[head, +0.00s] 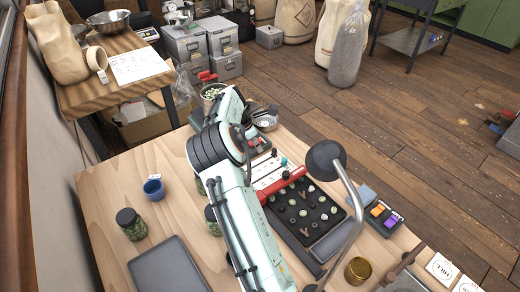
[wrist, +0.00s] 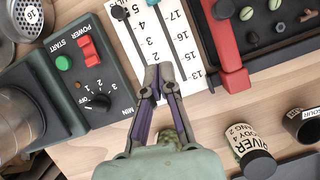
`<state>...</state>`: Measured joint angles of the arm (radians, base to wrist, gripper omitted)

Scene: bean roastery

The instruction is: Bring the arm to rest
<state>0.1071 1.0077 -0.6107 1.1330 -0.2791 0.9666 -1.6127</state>
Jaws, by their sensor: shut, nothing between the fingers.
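My gripper (wrist: 158,74) shows in the wrist view with its two fingers together and nothing between them. It is above a white numbered panel (wrist: 137,57) with dark slider bars, and I cannot tell the height of the gap. A green textured thing (wrist: 179,130) is partly hidden by my gripper. In the head view, my pale arm crosses the wooden table (head: 105,195) and hides the gripper.
A control box (wrist: 75,97) with a red switch and knob is left of my gripper; a red bar (wrist: 228,50) and labelled can (wrist: 248,140) are right. A black board (head: 300,228) holds small pieces, below a lamp (head: 325,160). A blue cup (head: 153,190) and bean jar (head: 131,225) stand left.

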